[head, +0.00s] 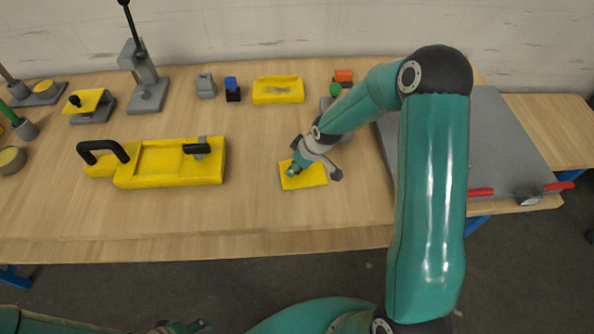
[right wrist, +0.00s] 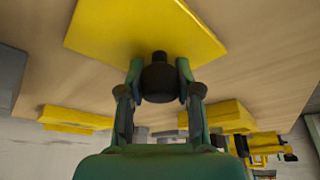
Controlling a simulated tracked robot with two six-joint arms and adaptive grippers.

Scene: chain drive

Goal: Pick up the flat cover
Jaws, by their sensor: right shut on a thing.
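The flat cover (head: 310,178) is a yellow square plate in the middle of the table in the head view. It fills the top of the right wrist view (right wrist: 140,25), where its black knob (right wrist: 159,80) shows. My right gripper (head: 293,171) is over the cover, its fingers closed on both sides of the knob. The cover looks level and at or very near the table top; I cannot tell whether it touches. My left gripper (head: 183,327) shows only partly at the bottom edge of the head view, and its jaws are unclear.
A yellow housing (head: 170,163) with black handles lies left of the cover. A shallow yellow tray (head: 278,90), a blue-topped block (head: 231,88) and a grey block (head: 205,86) stand behind. A grey panel (head: 500,140) with red handles lies right. The table front is clear.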

